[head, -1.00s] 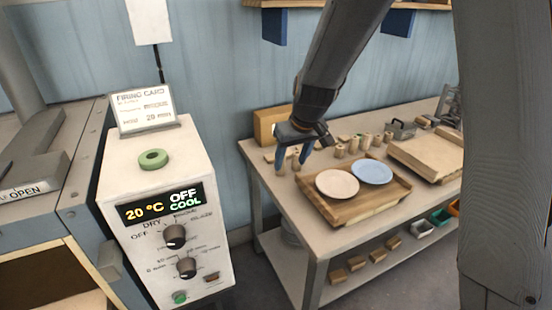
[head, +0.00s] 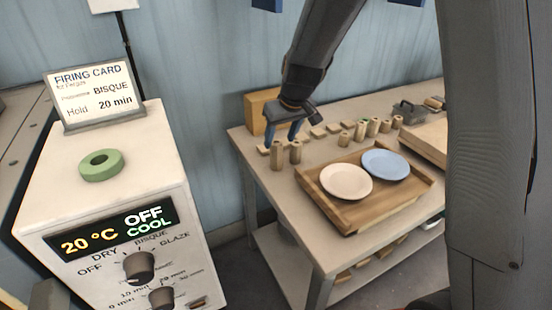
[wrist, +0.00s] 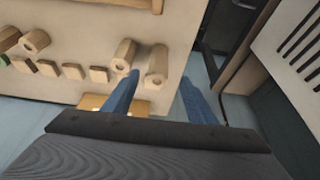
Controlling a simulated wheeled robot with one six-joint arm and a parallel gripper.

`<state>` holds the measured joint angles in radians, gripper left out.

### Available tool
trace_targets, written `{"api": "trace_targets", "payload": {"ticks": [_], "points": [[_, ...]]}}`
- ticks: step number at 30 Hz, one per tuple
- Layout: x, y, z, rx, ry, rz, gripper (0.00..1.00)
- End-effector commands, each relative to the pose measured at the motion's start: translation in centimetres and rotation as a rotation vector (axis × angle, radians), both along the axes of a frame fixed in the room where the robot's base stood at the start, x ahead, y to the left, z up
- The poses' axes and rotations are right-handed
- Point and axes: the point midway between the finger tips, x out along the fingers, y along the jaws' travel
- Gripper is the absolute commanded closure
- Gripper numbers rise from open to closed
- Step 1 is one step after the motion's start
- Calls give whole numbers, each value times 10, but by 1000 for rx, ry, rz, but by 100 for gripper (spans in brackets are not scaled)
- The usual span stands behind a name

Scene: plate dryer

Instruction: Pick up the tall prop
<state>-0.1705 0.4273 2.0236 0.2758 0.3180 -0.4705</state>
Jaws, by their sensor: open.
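Several small tan upright props with holes in their tops stand on the table. The one at the left end of the head view looks the tallest, and I take it as the tall prop (head: 277,156). In the wrist view the tall prop (wrist: 157,66) shows between my fingertips. A slightly shorter prop (head: 295,152) stands close beside it, and in the wrist view this prop (wrist: 124,55) is left of my fingers. My gripper (head: 281,139) is open and empty, its blue fingers at the two props; it also shows in the wrist view (wrist: 160,77). I cannot tell the height gap.
A wooden tray (head: 330,207) holds a pink plate (head: 346,181) and a blue plate (head: 386,163) in front of the props. Flat tan blocks (head: 318,133) lie behind, near a box (head: 262,108) by the wall. A white control unit (head: 60,190) with a green ring (head: 101,165) stands left.

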Motion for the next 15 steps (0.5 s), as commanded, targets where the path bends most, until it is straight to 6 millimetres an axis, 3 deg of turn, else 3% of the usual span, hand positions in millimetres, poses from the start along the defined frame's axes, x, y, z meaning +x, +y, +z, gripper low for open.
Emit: {"api": "trace_targets", "payload": {"ticks": [4,15], "points": [[5,2,-20,0,0,3,48],[12,5,-42,-1,2,5,48]]}}
